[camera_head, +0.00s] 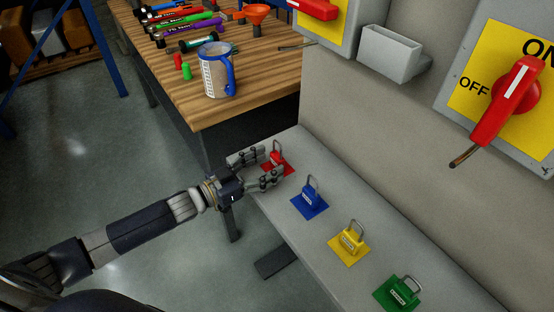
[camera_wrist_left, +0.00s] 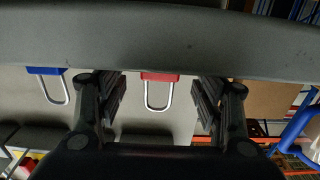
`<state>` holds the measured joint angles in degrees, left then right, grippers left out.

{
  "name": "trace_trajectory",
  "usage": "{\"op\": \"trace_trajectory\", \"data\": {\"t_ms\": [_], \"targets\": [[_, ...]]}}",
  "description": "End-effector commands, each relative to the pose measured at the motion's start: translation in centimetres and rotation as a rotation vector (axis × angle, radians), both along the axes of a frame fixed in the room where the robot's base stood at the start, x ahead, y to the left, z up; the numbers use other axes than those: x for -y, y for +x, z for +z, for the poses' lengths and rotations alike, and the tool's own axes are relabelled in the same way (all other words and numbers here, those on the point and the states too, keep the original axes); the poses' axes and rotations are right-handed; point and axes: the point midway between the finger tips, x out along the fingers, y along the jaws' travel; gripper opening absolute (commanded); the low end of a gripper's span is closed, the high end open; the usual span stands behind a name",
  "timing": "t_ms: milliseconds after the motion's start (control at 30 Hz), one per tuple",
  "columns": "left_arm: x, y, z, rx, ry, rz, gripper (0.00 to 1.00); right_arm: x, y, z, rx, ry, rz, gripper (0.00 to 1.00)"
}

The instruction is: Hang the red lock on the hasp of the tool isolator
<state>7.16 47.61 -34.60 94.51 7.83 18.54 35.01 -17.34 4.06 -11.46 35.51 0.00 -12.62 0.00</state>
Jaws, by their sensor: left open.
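The red lock (camera_head: 276,160) stands on a red square at the far end of the grey ledge, its shackle up. My left gripper (camera_head: 262,169) is open, with a finger on either side of the red lock. Its fingers partly hide the lock in the head view. In the left wrist view the red lock (camera_wrist_left: 160,76) shows between the two open fingers (camera_wrist_left: 161,98), with a gap on each side. Two isolators with red handles are on the wall: one (camera_head: 508,92) at right, one (camera_head: 322,10) cut off at top. Each has a thin brown rod below. I cannot tell which is the tool isolator.
Blue (camera_head: 312,196), yellow (camera_head: 351,238) and green (camera_head: 401,291) locks stand along the ledge (camera_head: 300,230) on coloured squares. A grey wall bin (camera_head: 392,52) hangs between the isolators. A wooden bench (camera_head: 190,95) holds a mug (camera_head: 214,72) and tools.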

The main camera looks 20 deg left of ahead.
Motion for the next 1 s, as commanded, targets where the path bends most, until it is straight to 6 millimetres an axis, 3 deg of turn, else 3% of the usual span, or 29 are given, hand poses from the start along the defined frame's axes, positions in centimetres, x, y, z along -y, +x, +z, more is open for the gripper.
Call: {"op": "trace_trajectory", "data": {"t_ms": [233,567,667,800,1000], "targets": [[1.9,2.6,0.4,0.0,-0.001,0.0,0.62,0.3,0.1,0.7,0.001,-0.004,0.002,0.4],[2.3,3.0,0.3,-0.002,0.001,-0.001,0.62,1.0,0.2,0.7,0.002,-0.011,0.004,0.4],[2.3,3.0,0.3,-0.002,0.001,0.0,0.44,1.0,0.2,0.7,0.002,-0.011,0.004,0.4],[2.3,3.0,0.3,-0.002,0.001,0.0,0.12,1.0,0.3,0.7,0.003,-0.011,0.004,0.4],[2.3,3.0,0.3,0.0,0.0,-0.001,0.11,0.9,0.3,0.7,0.003,-0.011,0.004,0.4]]}}
